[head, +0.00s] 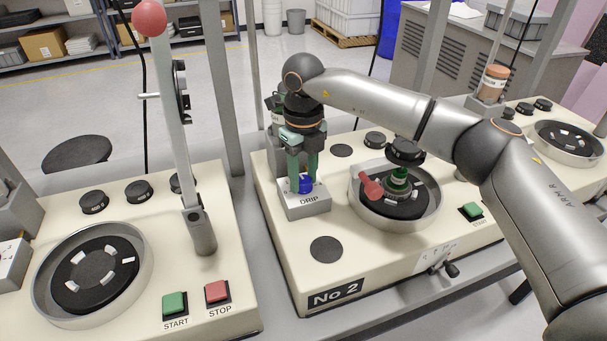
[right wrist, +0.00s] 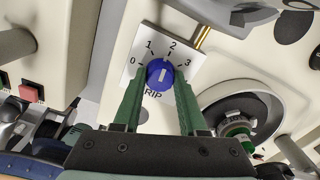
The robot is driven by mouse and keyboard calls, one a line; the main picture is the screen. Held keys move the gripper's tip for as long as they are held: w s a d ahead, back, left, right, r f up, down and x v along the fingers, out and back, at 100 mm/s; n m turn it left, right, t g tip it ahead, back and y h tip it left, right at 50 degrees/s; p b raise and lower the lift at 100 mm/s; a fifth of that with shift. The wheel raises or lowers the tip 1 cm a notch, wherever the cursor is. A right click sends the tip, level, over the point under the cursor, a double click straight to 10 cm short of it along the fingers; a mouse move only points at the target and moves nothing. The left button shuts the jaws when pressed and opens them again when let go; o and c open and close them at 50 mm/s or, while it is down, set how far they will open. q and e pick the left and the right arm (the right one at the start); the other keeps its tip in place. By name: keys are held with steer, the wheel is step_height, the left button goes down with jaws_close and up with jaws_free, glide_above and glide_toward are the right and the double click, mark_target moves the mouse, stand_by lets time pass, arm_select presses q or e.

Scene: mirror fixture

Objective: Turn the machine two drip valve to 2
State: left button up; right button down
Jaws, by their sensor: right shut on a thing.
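The blue drip valve knob (head: 306,184) sits on the grey DRIP block (head: 305,205) of the No 2 machine (head: 285,262). In the right wrist view the blue knob (right wrist: 160,74) stands on a white dial plate (right wrist: 190,77) marked 0, 1, 2, 3. Its short white mark looks roughly upright; I cannot tell exactly which number it points at. My right gripper (head: 303,183) reaches down from above, its green fingers shut on the knob from both sides. My left gripper is not in view.
A round bowl (head: 354,205) with a red-handled green part (head: 397,180) is right of the block. Black knobs (head: 376,140) line the machine's back. A lever with a red ball (head: 149,18) rises from the left machine. A grey post (head: 222,90) stands between machines.

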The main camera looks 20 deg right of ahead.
mark_target(303, 180)
steer(key=shift+m, duration=0.5)
steer(key=shift+r, duration=0.1)
steer(key=shift+c, duration=2.3)
jaws_free()
step_height(303, 180, up, 12)
steer(key=shift+r, duration=0.2)
